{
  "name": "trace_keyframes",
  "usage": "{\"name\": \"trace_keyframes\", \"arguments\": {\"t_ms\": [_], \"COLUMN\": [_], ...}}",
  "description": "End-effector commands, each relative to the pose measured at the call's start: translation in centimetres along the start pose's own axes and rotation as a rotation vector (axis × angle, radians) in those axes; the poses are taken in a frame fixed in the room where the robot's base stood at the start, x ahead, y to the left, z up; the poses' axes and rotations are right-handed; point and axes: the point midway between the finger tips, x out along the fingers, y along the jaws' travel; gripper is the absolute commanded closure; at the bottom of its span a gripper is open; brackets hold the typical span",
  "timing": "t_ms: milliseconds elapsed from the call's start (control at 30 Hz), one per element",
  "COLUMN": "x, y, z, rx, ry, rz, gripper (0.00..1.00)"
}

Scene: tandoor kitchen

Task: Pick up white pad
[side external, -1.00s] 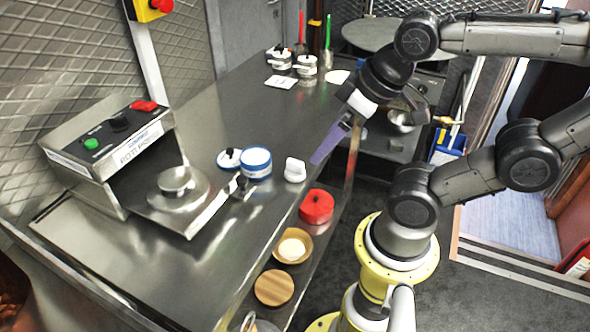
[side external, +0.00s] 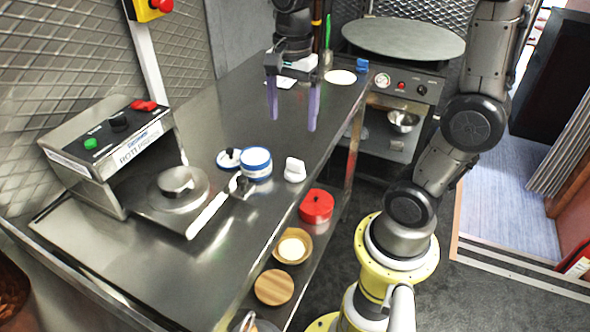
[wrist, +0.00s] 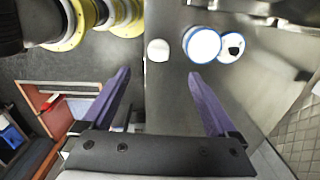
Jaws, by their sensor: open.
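A small white pad (side external: 295,170) with a domed, lumpy shape sits near the right edge of the steel counter (side external: 232,112). In the wrist view the white pad (wrist: 158,50) appears as a rounded white shape ahead of the fingertips, roughly centred between them. My gripper (side external: 292,123) has two purple fingers spread wide and pointing down, with nothing between them. It is above the counter, farther back than the pad and apart from it. In the wrist view my gripper (wrist: 158,73) is also open and empty.
A blue-and-white round container (side external: 257,163) and a blue-rimmed lid with a dark knob (side external: 229,158) stand left of the pad. The roti press (side external: 120,150) is farther left, its handle reaching toward them. A red pot (side external: 316,206) sits on the shelf below the counter edge.

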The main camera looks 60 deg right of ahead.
Motion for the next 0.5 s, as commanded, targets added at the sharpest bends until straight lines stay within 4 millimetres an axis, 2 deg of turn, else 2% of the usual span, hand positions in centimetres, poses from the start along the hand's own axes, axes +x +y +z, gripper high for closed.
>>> {"name": "trace_keyframes", "arguments": {"t_ms": [167, 500], "x": [1.9, 7.8], "y": [0.1, 0.2], "z": [-0.4, -0.4], "rx": [0.012, 0.01], "ry": [-0.003, -0.003], "rz": [0.02, 0.018], "gripper": [0.06, 0.06]}}
